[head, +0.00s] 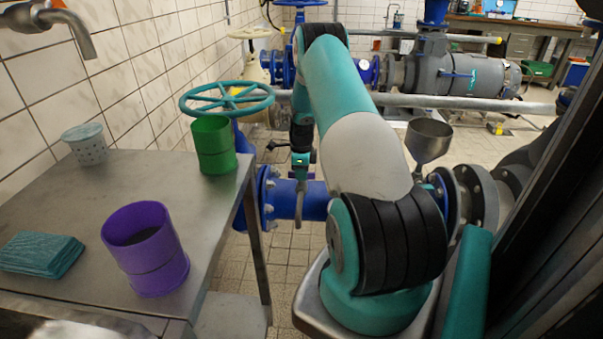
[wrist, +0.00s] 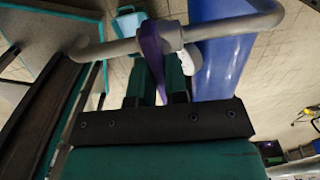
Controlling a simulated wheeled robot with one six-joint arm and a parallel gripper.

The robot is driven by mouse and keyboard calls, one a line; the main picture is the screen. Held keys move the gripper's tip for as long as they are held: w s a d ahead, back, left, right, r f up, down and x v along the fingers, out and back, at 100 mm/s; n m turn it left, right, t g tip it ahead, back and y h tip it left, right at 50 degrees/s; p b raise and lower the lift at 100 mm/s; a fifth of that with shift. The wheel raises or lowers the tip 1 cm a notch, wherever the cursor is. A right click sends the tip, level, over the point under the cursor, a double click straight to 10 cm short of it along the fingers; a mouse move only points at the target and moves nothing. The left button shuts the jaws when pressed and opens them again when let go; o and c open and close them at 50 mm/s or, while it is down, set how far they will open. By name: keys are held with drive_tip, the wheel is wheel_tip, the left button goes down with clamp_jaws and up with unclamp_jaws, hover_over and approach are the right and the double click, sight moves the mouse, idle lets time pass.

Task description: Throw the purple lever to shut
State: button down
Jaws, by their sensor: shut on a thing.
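The purple lever (wrist: 152,50) is a thin strip in the wrist view, running from beside a grey hub down between my fingers. My gripper (wrist: 157,75) is shut on it, with a teal finger on each side. A grey bar with bent ends (wrist: 118,48) crosses just beyond the fingertips at the hub. In the head view my gripper (head: 300,168) points down near the blue pipe (head: 313,200). I cannot make out the lever there.
A steel table (head: 60,190) at the left holds a purple cup (head: 145,250), a green cup (head: 213,145), a perforated cup (head: 85,143) and teal cloths (head: 40,254). A teal handwheel (head: 227,98) stands behind it. A grey funnel (head: 428,140) is right of my arm.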

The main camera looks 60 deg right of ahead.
drive_tip(key=c, duration=1.2)
unclamp_jaws()
drive_tip(key=shift+o, duration=0.2)
wheel_tip(320, 180, up, 17)
drive_tip(key=shift+r+p, duration=0.2)
drive_tip(key=shift+p, duration=0.25)
drive_tip(key=shift+a, duration=0.1)
